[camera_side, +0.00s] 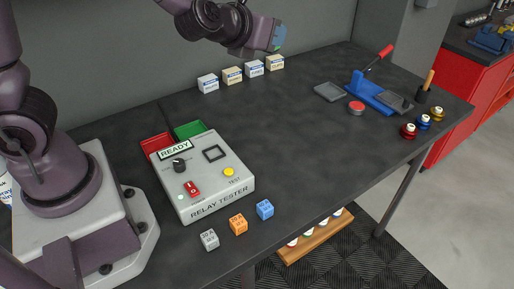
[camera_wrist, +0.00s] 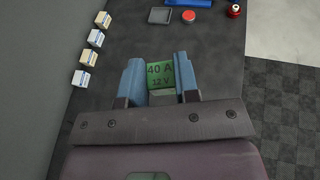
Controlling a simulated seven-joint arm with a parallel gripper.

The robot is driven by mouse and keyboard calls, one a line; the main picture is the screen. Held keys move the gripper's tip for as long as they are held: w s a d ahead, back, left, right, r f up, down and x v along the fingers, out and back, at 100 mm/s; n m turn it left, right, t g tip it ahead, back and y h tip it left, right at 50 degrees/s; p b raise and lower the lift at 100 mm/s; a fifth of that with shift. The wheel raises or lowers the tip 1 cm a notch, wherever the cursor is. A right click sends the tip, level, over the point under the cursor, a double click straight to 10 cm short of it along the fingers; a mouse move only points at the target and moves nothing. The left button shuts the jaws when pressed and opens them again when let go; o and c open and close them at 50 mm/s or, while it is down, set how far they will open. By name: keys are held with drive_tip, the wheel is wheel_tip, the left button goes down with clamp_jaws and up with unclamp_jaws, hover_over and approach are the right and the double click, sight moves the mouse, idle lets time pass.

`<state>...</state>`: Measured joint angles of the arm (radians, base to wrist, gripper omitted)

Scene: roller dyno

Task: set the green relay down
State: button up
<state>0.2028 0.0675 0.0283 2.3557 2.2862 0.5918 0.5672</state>
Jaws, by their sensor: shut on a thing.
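The green relay (camera_wrist: 160,74), marked "40 A 12 V", is between the blue fingers of my gripper (camera_wrist: 160,82) in the wrist view. The gripper is shut on it. In the side view my gripper (camera_side: 279,38) is held well above the back of the dark table, and a bit of green shows at its fingers. Three other relays stand upright at the table's front edge: a grey one (camera_side: 209,240), an orange one (camera_side: 238,224) and a blue one (camera_side: 265,209).
The relay tester (camera_side: 203,180) reads "READY"; its square socket (camera_side: 214,153) looks empty. Red (camera_side: 156,145) and green (camera_side: 189,130) trays lie behind it. Several small boxes (camera_side: 231,75) line the back. A blue press (camera_side: 372,92) and red button (camera_side: 356,107) stand right. The table's middle is clear.

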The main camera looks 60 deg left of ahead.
drive_tip(key=shift+d, duration=0.1)
wheel_tip(320, 180, down, 13)
drive_tip(key=s+n+g+y, duration=0.2)
drive_tip(key=s+n+y, duration=0.1)
drive_tip(key=n+y, duration=0.1)
drive_tip(key=s+a+f+n+g+y, duration=0.4)
drive_tip(key=s+a+n+g+y, duration=0.2)
drive_tip(key=s+n+g, duration=0.45)
hover_over(245, 144)
drive_tip(key=f, duration=0.9)
drive_tip(key=shift+s+d, duration=0.15)
drive_tip(key=shift+s, duration=0.25)
drive_tip(key=shift+w+f+h, duration=0.15)
drive_tip(key=shift+h, duration=0.15)
drive_tip(key=shift+w+f, duration=0.2)
drive_tip(key=shift+f, duration=1.55)
